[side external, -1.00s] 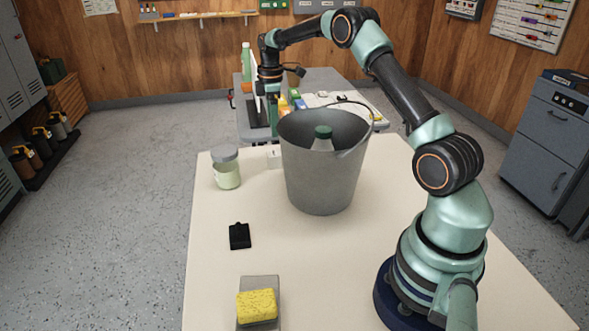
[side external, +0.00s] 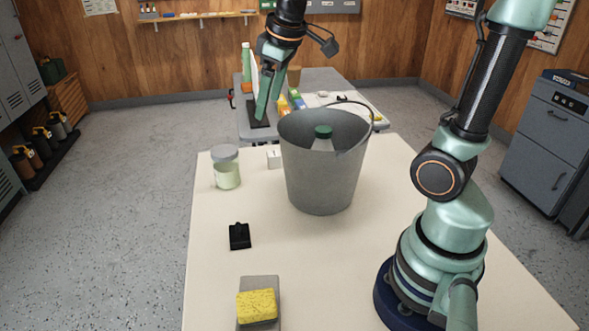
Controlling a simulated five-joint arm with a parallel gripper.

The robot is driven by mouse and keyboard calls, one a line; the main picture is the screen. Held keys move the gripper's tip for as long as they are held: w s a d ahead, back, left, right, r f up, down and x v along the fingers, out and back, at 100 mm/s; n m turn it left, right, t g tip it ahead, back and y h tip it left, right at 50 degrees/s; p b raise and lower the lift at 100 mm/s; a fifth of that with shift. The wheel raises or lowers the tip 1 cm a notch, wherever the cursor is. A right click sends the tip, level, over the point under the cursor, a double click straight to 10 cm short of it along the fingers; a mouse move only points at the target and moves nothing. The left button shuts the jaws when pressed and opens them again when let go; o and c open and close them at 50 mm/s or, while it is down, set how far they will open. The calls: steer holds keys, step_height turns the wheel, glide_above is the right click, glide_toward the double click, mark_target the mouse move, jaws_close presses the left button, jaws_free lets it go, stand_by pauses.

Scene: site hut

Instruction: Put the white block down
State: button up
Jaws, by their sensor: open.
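The white block (side external: 274,158) sits on the cream table (side external: 215,280) near its far edge, just left of the grey bucket. The bucket's wall hides part of its right side. My gripper (side external: 268,104) is open and empty, fingers pointing down. It is above and apart from the block in the picture.
The grey bucket (side external: 318,182) holds a bottle with a green cap (side external: 323,132). A jar with a grey lid (side external: 227,174) stands left of the block. A black clip-like item (side external: 239,236) and a yellow sponge (side external: 257,305) on a grey tray (side external: 261,283) lie nearer. A cluttered grey table (side external: 318,78) is behind.

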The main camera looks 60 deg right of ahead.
steer(key=s+a+f+m+t, duration=0.1)
steer(key=s+a+f+m, duration=0.1)
steer(key=s+a, duration=0.3)
steer(key=shift+s+f+m+t+y, duration=0.3)
steer(key=shift+s+f+m+t, duration=0.15)
steer(key=shift+s, duration=1.55)
steer(key=shift+r, duration=0.15)
